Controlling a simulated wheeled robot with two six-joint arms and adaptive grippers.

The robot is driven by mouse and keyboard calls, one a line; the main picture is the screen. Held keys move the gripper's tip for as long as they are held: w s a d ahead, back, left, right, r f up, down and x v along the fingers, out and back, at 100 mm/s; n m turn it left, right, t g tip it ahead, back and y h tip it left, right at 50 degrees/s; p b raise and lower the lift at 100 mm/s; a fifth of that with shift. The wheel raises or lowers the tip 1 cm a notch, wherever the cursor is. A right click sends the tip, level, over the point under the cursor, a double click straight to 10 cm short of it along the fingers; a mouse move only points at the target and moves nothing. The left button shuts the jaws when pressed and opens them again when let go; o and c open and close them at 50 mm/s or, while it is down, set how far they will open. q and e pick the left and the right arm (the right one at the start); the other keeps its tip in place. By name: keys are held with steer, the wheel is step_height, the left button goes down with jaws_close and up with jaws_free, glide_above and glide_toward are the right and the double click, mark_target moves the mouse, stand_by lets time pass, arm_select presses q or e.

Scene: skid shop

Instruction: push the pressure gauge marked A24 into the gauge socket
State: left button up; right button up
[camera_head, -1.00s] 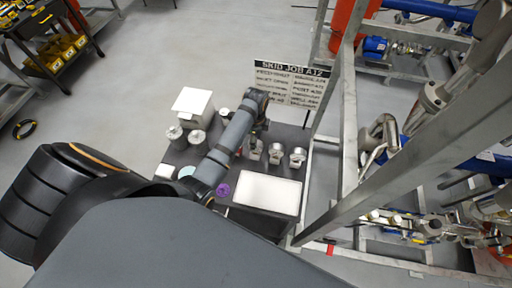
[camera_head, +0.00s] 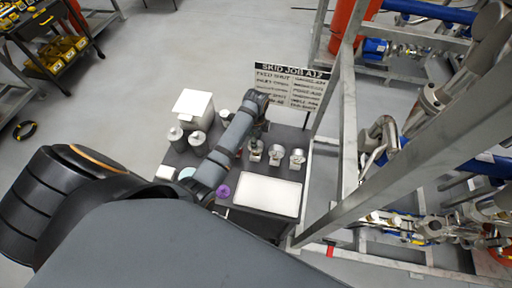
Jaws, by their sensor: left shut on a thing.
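Several small round silver-and-white gauges stand on the dark table top; the middle one (camera_head: 275,154) and the right one (camera_head: 297,157) are in plain view. My left gripper (camera_head: 257,143) points down at the leftmost gauge (camera_head: 256,154). It is small and partly hidden by my wrist, but it looks shut on this gauge's top. The gauge seems upright, at or close to the table; I cannot tell whether it is lifted. The A24 mark is too small to read on any gauge. I cannot make out the gauge socket. My right gripper is not in view.
A sign headed SKID JOB A12 (camera_head: 291,84) stands behind the gauges. A white box (camera_head: 192,107), grey canisters (camera_head: 197,141), a purple ring (camera_head: 223,191) and a white tray (camera_head: 268,195) share the table. The steel skid frame (camera_head: 349,130) rises to the right.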

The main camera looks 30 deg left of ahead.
arm_select(q)
step_height(320, 180, up, 2)
steer(key=shift+r+p, duration=0.1)
steer(key=shift+p, duration=0.45)
steer(key=shift+r, duration=1.4)
